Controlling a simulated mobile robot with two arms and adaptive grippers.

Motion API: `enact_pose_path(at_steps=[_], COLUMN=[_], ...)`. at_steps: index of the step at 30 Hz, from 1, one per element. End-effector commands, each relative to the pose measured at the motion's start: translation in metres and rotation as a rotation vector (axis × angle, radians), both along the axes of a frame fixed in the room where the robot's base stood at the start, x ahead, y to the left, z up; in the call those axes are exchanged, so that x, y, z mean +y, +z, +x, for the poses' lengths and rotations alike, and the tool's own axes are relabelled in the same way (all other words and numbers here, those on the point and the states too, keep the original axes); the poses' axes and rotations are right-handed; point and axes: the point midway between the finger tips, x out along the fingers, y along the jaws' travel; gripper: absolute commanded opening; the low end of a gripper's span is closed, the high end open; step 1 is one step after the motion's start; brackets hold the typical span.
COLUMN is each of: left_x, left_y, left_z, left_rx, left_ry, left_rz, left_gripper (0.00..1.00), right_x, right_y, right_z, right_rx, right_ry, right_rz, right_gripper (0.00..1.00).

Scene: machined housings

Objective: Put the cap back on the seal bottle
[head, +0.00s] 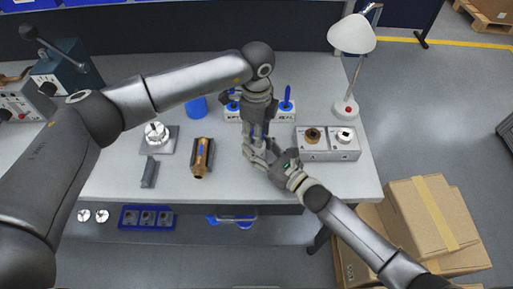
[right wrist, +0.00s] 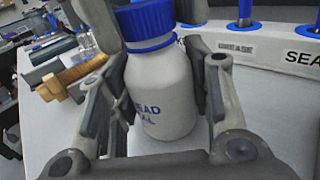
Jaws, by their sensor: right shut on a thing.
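A white bottle (right wrist: 163,95) with blue lettering ending in "EAD" stands upright in the right wrist view. My right gripper (head: 264,160) is shut around its body; its fingers (right wrist: 155,100) press on both sides. Most of the bottle is hidden in the head view.
A rack (head: 287,117) with blue-handled tools and a "GREASE" label stands behind the bottle. A grey fixture (head: 327,154) and a lamp (head: 346,108) are to the right. A brass-coloured housing (head: 201,158), a flanged part (head: 156,133) and a blue cup (head: 196,107) are to the left.

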Motion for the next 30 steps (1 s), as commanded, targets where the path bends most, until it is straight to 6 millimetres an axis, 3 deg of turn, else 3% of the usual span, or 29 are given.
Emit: enact_pose_path(at_steps=[1, 6, 11, 30], left_x=[-0.0001, -0.0001, -0.0001, 0.0002], left_y=[0.0002, 0.0003, 0.0004, -0.0001], left_z=[0.0, 0.0, 0.0, 0.0005], left_rx=[0.0, 0.0, 0.0, 0.001], left_ry=[0.0, 0.0, -0.047, -1.054], left_rz=[0.0, 0.0, 0.0, 0.0], left_gripper=[0.24, 0.03, 0.03, 0.03], right_x=[0.0, 0.0, 0.0, 0.0], right_y=[0.0001, 0.0001, 0.0001, 0.0], right_z=[0.0, 0.0, 0.0, 0.0], right_rx=[0.0, 0.0, 0.0, 0.0], right_ry=[0.0, 0.0, 0.0, 0.0], right_rz=[0.0, 0.0, 0.0, 0.0], right_gripper=[0.0, 0.0, 0.0, 0.0])
